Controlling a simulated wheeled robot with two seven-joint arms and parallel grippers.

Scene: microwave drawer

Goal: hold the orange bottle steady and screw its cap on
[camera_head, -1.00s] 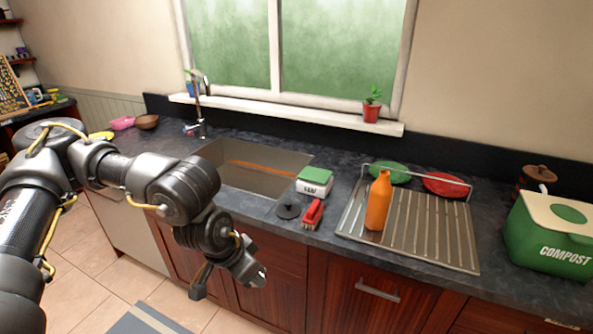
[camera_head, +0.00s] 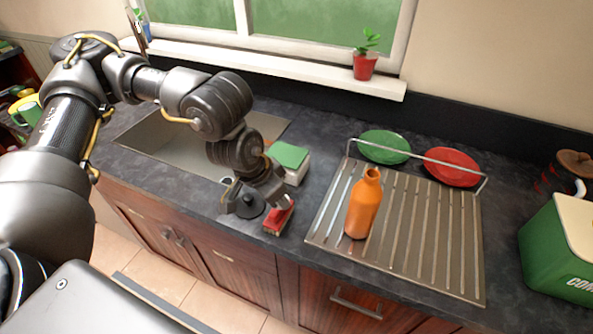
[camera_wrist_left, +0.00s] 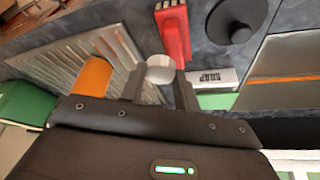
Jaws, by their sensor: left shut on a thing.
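The orange bottle (camera_head: 363,205) stands upright on the ribbed metal drainboard, its neck bare and open at the top. In the left wrist view the bottle (camera_wrist_left: 92,76) shows partly, behind my gripper's edge. My left gripper (camera_head: 280,198) is over the counter near the red brush, left of the bottle and apart from it. In the left wrist view its fingers (camera_wrist_left: 160,84) are shut on a pale grey round cap (camera_wrist_left: 160,68). The cap is hard to make out in the head view. My right gripper is not in view.
The drainboard (camera_head: 425,270) has a wire rail, with a green plate (camera_head: 384,146) and red plate (camera_head: 452,166) behind. A red brush (camera_head: 277,219), black stopper (camera_head: 248,204) and green-topped soap box (camera_head: 290,162) lie near my gripper. A compost bin (camera_head: 556,250) stands right.

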